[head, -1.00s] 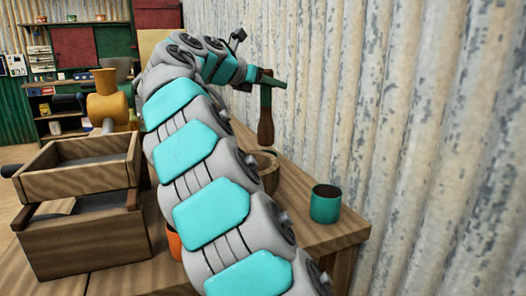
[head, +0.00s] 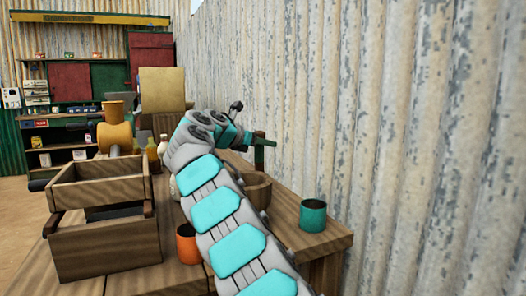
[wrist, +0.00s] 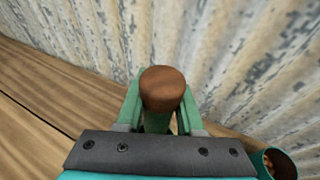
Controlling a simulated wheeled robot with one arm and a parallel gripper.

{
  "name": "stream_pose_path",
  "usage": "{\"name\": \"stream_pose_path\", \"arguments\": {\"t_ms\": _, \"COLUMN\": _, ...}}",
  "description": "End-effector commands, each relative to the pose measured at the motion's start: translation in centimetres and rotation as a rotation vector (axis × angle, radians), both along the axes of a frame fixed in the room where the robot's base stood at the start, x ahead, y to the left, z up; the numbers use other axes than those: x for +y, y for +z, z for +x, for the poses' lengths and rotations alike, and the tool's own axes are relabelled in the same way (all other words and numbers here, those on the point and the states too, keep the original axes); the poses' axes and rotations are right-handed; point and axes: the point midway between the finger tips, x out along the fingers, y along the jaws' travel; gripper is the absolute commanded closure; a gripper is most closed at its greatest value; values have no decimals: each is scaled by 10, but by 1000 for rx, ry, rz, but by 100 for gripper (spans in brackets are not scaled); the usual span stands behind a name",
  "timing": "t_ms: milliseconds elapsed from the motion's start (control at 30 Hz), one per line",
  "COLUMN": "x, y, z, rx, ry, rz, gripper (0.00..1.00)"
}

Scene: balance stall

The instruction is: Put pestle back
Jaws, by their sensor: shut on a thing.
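My gripper (head: 263,142) is shut on the brown wooden pestle (wrist: 163,88), whose rounded top stands up between the green fingers in the wrist view. In the head view the gripper is above the wooden mortar (head: 258,188), with a bit of the pestle top (head: 260,134) showing. The mortar is a round bowl on the bench near the wall, partly hidden by my arm. The pestle's lower end is hard to make out; it appears at or inside the mortar's rim. I cannot tell whether it touches the bottom.
A teal cup (head: 313,215) stands at the bench's (head: 325,240) right corner; it also shows in the wrist view (wrist: 278,162). An orange cup (head: 187,243) is left of my arm. A wooden box (head: 105,245) stands at left. A corrugated wall (head: 400,120) runs close along the right.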

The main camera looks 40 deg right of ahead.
Motion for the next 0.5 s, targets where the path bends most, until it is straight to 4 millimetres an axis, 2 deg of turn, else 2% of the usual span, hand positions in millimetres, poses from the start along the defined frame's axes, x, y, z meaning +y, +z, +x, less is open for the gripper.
{"name": "stream_pose_path", "arguments": {"t_ms": 33, "x": -3, "y": -8, "z": 1, "rx": -2, "ry": 0, "rz": -1, "gripper": 100}}
{"name": "stream_pose_path", "arguments": {"t_ms": 467, "x": -3, "y": -9, "z": 1, "rx": 0, "ry": -1, "rz": -2, "gripper": 100}}
{"name": "stream_pose_path", "arguments": {"t_ms": 500, "x": -3, "y": -9, "z": 1, "rx": -1, "ry": 0, "rz": -2, "gripper": 59}}
